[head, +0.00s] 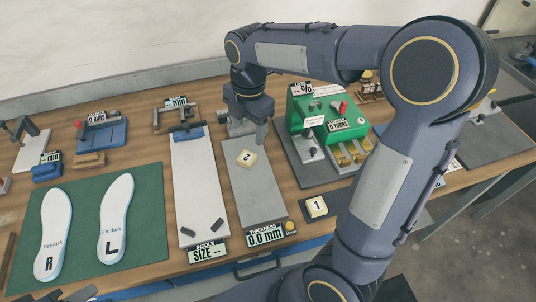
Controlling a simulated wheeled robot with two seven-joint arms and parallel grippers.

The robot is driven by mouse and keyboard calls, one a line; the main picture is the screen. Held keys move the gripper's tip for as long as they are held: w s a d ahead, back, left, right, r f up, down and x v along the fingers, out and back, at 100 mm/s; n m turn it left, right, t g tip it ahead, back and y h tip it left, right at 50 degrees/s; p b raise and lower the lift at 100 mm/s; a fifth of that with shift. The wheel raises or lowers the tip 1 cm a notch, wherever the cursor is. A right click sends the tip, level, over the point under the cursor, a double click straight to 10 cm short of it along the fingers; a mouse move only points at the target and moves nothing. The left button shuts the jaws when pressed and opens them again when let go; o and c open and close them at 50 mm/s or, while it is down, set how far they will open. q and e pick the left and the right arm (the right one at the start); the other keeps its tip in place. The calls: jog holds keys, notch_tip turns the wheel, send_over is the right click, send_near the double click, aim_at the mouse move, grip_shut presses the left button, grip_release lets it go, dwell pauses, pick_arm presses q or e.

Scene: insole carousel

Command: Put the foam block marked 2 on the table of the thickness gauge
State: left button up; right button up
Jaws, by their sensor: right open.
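The foam block marked 2 (246,158) is small and cream. It lies flat, a little turned, on the long grey table of the thickness gauge (257,195), whose display reads 0.0 mm (265,236). My right gripper (250,134) is open and points down over the far part of that table, just behind the block and apart from it in the picture. The gauge's head is partly hidden behind the gripper. At the bottom left edge, dark grey parts (78,294) look like the tip of my left gripper; its jaw state is unclear.
A block marked 1 (317,206) lies on a dark pad right of the gauge. The white insole size board (193,185) stands left of it, and a green machine (322,112) stands behind right. Two insoles lie on a green mat (84,240). My right arm hides the table's right part.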

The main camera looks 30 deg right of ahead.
jog(key=s+a+m+t+y, duration=0.1)
jog(key=s+m+t+y, duration=0.2)
jog(key=s+m, duration=1.6)
jog(key=m+t, duration=0.2)
jog(key=m, duration=0.2)
jog(key=shift+s+a, duration=0.15)
jog(key=shift+s, duration=0.25)
jog(key=shift+c, duration=0.4)
